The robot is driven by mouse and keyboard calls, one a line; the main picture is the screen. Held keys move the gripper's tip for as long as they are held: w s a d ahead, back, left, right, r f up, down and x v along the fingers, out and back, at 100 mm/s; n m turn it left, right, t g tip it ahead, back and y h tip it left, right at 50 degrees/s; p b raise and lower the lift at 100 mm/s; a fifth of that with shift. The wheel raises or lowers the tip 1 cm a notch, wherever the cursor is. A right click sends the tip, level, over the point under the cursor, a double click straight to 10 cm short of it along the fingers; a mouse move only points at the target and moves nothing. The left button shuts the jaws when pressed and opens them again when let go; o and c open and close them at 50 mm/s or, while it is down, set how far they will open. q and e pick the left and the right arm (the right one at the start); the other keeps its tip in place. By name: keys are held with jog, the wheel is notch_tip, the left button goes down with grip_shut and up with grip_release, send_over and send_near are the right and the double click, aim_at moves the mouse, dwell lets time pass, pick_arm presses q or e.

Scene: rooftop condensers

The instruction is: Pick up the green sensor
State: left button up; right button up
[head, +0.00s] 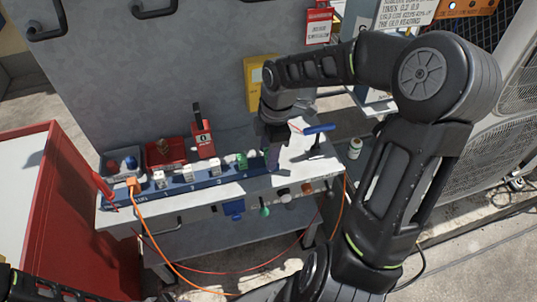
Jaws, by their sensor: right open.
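A small green item (242,160), which looks like the green sensor, sits near the right end of the blue rail (205,183) on the narrow shelf. It is small here and partly crowded by white pieces beside it. My right gripper (274,148) is open and points down just to the right of it, over the rail's end. The dark wrist hides part of the shelf behind it, and the fingertips are hard to make out. I see nothing between the fingers. My left gripper is not in view.
Several white blocks (187,172) stand along the rail. A red handheld device (203,138), a red bin (165,152) and a blue-handled tool (319,129) are nearby. An orange cable (148,228) hangs in front. A red cabinet (75,215) stands at left.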

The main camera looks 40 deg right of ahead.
grip_shut()
dwell(0.4)
